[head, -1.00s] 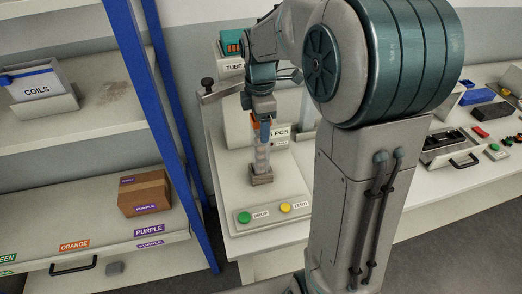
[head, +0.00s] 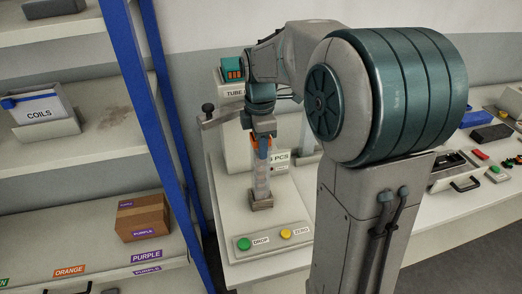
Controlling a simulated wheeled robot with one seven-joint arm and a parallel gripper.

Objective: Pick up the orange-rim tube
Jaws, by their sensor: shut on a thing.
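The orange-rim tube (head: 261,181) is a clear upright cylinder. It stands above a small brown-grey block (head: 261,205) on the bench, and I cannot tell whether its lower end still touches that block. My gripper (head: 262,148) points down and is shut on the tube near its top. Orange shows around the jaws, and the fingers partly hide the rim.
A panel with a green DROP button (head: 244,244) and a yellow ZERO button (head: 286,234) lies in front of the block. A box labelled TUBE (head: 231,93) stands behind. A blue-post shelf with a purple-labelled carton (head: 142,217) is at left. Bench items lie at right.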

